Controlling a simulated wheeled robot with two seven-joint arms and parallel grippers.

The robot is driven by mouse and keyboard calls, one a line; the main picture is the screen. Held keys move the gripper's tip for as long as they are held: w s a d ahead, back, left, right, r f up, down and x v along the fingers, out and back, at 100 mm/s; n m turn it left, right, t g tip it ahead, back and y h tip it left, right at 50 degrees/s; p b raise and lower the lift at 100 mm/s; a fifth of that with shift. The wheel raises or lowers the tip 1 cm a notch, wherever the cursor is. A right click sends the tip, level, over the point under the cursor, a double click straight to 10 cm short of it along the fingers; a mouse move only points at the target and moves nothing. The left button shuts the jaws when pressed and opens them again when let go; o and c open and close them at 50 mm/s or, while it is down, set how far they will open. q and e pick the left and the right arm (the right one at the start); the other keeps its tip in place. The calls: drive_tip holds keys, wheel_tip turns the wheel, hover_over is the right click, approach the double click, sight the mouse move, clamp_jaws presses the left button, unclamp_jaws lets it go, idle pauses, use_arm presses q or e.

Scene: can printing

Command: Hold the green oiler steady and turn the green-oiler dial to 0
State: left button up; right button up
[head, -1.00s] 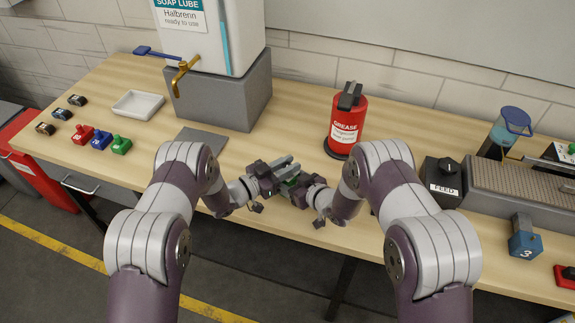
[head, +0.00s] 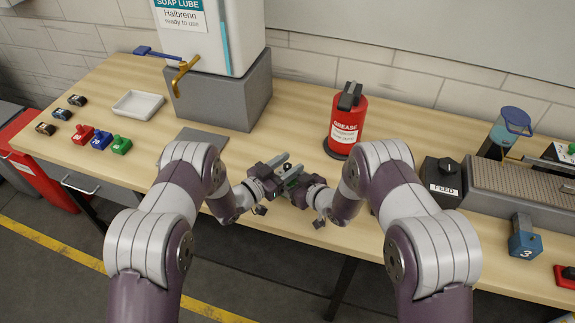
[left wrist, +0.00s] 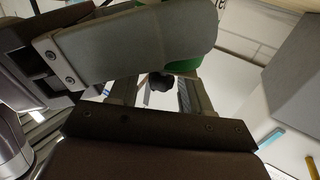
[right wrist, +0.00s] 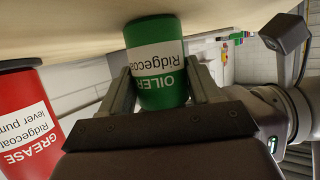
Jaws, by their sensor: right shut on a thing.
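In the head view only a little green (head: 291,182) shows between the grippers. A dark lobed dial (left wrist: 160,82) shows in the left wrist view, between the fingers of my left gripper (left wrist: 158,92). Those fingers are open, with a gap on each side of the dial. The dial's marks cannot be read. Part of my right gripper crosses the top of that view.
A red grease can (head: 347,125) stands behind the grippers. The grey block (head: 235,95) under the soap-lube tank and a dark flat plate (head: 202,140) are to the left. A black FEED box (head: 441,183) is at right. The table's front edge is close below.

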use_arm(q)
drive_tip(key=v, duration=1.2)
drive_tip(key=shift+a+f, duration=0.1)
drive_tip(key=w+a+m+g+h, duration=0.3)
drive_tip(key=w, duration=0.1)
drive_tip(key=shift+m+g, duration=0.3)
drive_tip(key=shift+g, duration=0.6)
drive_tip(key=x, duration=0.8)
drive_tip(key=s+x, duration=0.1)
drive_tip(key=x, duration=0.3)
drive_tip(key=shift+d, duration=0.55)
drive_tip(key=shift+w, duration=0.1)
